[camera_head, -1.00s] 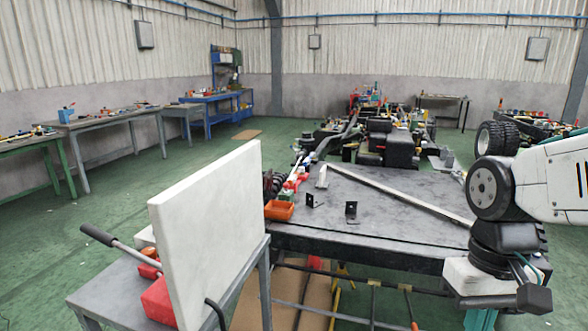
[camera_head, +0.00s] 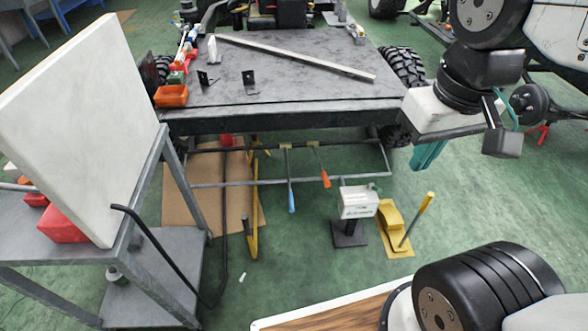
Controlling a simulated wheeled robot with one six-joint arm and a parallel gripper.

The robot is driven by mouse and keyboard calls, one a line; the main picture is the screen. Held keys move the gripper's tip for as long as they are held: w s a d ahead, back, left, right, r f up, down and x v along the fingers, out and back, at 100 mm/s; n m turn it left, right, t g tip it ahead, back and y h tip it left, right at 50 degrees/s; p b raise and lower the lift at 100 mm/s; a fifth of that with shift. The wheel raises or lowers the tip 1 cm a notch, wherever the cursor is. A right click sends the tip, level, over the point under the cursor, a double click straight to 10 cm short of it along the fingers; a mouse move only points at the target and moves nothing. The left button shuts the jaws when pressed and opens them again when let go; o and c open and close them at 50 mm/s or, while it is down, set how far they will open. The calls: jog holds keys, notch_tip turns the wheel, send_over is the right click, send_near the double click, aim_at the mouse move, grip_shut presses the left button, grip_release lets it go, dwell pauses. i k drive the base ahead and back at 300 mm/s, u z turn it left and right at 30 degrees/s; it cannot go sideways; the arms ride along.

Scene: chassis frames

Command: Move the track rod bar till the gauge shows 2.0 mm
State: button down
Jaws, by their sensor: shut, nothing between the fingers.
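A thin grey bar (camera_head: 250,183) runs crosswise low in front of the chassis, and a darker bar (camera_head: 230,148) runs above it. I cannot tell for sure which is the track rod bar. Levers with a blue grip (camera_head: 291,197) and an orange grip (camera_head: 325,179) hang from yellow pieces on the darker bar. A white box on a dark stand (camera_head: 358,203), perhaps the gauge, stands on the floor; its marks are too small to read. My gripper (camera_head: 428,156), with teal fingers, is shut and empty, right of the bars and apart from them.
A grey trolley (camera_head: 150,265) with a tall white panel (camera_head: 85,125) stands at the left. The chassis deck (camera_head: 300,80) holds an orange tray (camera_head: 171,96), brackets and a long metal strip. A yellow wedge with a lever (camera_head: 395,230) sits right of the white box.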

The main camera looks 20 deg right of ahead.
aim_at(285, 146)
jog(key=u, duration=1.05)
jog(key=k, duration=0.65)
jog(key=z, duration=0.9)
jog(key=i, duration=1.35)
jog(key=z, duration=0.4)
